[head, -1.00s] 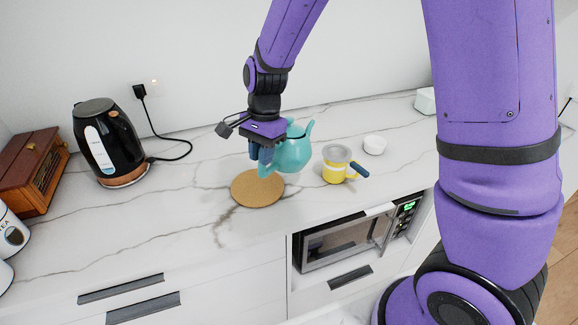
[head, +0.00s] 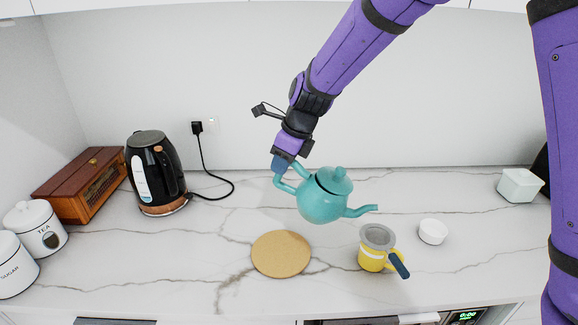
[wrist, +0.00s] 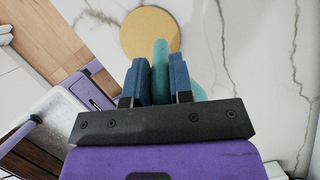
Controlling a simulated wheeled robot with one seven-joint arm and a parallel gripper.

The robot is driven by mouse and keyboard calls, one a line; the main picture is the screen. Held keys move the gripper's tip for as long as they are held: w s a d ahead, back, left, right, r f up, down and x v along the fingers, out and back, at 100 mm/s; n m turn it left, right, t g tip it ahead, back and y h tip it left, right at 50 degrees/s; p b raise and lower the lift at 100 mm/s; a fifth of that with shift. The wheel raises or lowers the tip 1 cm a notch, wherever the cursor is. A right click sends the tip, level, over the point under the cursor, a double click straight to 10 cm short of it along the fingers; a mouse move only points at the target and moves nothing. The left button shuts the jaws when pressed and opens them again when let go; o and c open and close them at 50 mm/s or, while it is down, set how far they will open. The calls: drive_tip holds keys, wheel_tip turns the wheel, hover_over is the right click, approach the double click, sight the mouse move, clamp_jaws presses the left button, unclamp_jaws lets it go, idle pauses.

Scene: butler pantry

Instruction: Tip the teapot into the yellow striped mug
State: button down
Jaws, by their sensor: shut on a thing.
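The teal teapot (head: 325,196) hangs in the air above the counter, tilted a little, with its spout pointing right. My gripper (head: 282,166) is shut on the teapot's handle at the pot's left side. In the wrist view my gripper's blue fingers (wrist: 161,82) close on both sides of the teal handle (wrist: 160,62). The yellow striped mug (head: 371,258) stands upright on the counter, below and right of the teapot. A grey mesh piece (head: 378,236) covers its top, so its inside is hidden. The spout tip is above the mug in the picture, apart from it.
A round cork mat (head: 281,254) lies bare left of the mug. A small white bowl (head: 432,232) stands right of it. A black kettle (head: 155,172), wooden box (head: 83,183) and white canisters (head: 38,229) stand at left. A white container (head: 519,185) stands far right.

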drive_tip(key=shift+s+d+y, duration=0.15)
drive_tip(key=shift+d+y, duration=0.15)
drive_tip(key=shift+d, duration=0.05)
drive_tip(key=shift+f, duration=0.2)
idle(0.9)
drive_tip(key=shift+d+f+y, duration=0.1)
drive_tip(key=shift+f+y, duration=0.2)
drive_tip(key=shift+f, duration=0.5)
drive_tip(key=shift+d+r+t+y, duration=0.3)
drive_tip(key=shift+d+r+t, duration=0.1)
drive_tip(key=shift+r, duration=0.3)
drive_tip(key=shift+s+r, duration=0.1)
idle(0.4)
drive_tip(key=shift+s+d+r+y, duration=0.15)
drive_tip(key=shift+d+r+y, duration=0.35)
drive_tip(key=shift+r, duration=0.1)
idle(1.0)
drive_tip(key=shift+a+f+h, duration=0.3)
drive_tip(key=shift+f, duration=0.1)
idle(2.3)
drive_tip(key=shift+d+r, duration=0.1)
drive_tip(key=shift+r, duration=0.05)
